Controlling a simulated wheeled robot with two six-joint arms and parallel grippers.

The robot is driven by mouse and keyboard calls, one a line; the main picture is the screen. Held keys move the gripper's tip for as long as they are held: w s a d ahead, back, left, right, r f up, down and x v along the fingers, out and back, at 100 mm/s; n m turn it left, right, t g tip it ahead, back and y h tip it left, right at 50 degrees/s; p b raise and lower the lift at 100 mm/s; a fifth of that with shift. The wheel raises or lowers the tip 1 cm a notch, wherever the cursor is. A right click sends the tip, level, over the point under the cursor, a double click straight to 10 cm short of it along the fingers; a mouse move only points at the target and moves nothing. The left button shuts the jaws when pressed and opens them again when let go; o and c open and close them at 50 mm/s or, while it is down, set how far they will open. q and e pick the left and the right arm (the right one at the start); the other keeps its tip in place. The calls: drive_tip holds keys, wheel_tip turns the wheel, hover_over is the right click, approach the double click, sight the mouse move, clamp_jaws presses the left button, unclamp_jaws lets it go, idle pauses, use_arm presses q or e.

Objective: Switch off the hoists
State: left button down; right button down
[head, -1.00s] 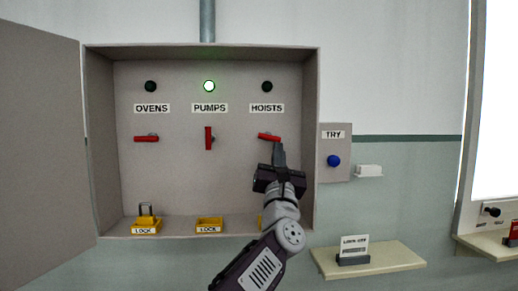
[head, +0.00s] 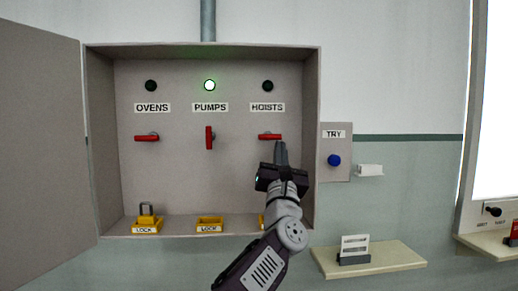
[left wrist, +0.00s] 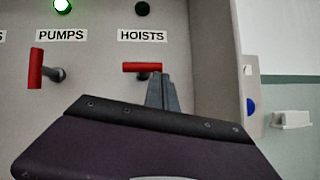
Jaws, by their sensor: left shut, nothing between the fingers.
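The red hoists handle (head: 269,137) lies horizontal under the HOISTS label (head: 267,107). The lamp above it (head: 267,86) is dark. My left gripper (head: 280,146) is shut and empty, its fingertips at or just below the right end of that handle; I cannot tell whether they touch. In the left wrist view the handle (left wrist: 141,67) is also horizontal, with the fingers (left wrist: 160,88) just under its right part. The red pumps handle (head: 210,138) is vertical and its lamp (head: 209,85) glows green. The red ovens handle (head: 147,138) is horizontal and its lamp (head: 151,86) is dark.
The open cabinet door (head: 40,135) stands at the left. A yellow lock (head: 147,218) with a raised shackle sits on the cabinet floor beside a yellow holder (head: 210,222). A blue TRY button (head: 334,160) is right of the cabinet, above a shelf (head: 385,262) with a card (head: 354,247).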

use_arm(q)
drive_tip(key=f+b+v, duration=0.1)
drive_tip(key=b+v, duration=0.4)
drive_tip(key=v, duration=0.1)
drive_tip(key=w+d+f+b+v, duration=0.1)
drive_tip(key=b+v, duration=0.4)
drive_tip(key=v, duration=0.1)
drive_tip(key=shift+d+f+b, duration=0.2)
drive_tip(key=shift+f+b, duration=0.2)
drive_tip(key=shift+f, duration=0.1)
